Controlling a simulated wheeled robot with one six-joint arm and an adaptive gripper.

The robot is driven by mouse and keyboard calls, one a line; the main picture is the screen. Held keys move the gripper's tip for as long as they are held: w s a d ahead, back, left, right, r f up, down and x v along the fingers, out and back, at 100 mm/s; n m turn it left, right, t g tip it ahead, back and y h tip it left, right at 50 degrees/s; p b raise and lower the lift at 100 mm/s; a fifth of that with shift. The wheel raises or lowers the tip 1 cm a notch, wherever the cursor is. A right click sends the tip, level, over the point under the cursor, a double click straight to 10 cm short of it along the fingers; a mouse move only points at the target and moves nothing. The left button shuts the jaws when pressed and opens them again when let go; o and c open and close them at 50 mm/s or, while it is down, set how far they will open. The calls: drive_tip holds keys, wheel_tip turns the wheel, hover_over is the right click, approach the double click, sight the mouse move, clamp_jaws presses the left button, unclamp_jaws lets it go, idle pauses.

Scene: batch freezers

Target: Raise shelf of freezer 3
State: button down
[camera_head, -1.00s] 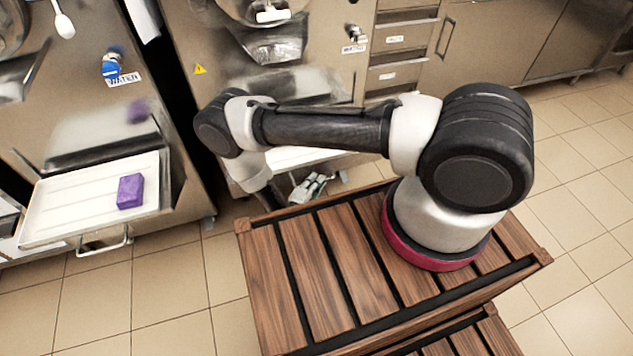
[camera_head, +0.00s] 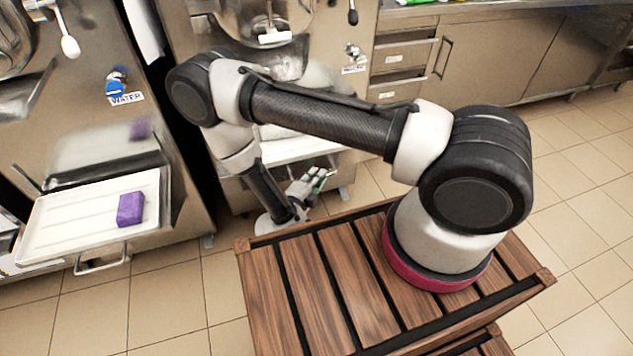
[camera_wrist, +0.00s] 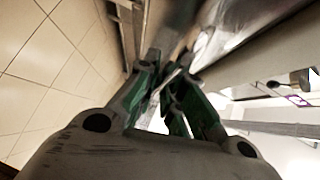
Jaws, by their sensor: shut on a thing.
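The middle freezer (camera_head: 215,50) has a pale shelf (camera_head: 290,152) low on its front, partly hidden behind my arm. Which freezer is number 3 cannot be read. My gripper (camera_head: 322,176) is at the front of this shelf, just below its edge. It is shut on what looks like the shelf's handle, mostly hidden by the fingers. In the wrist view the green-and-grey fingers of my gripper (camera_wrist: 168,82) are close together around a thin grey bar, blurred at the tips.
The left freezer has its own tray (camera_head: 60,222) with a purple block (camera_head: 131,209) and a front handle (camera_head: 103,262). Drawers and cabinets (camera_head: 480,62) stand at the back right. Tiled floor (camera_head: 585,190) is clear on the right.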

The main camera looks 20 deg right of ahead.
drive_tip(key=shift+r, duration=0.25)
drive_tip(key=c, duration=1.5)
unclamp_jaws()
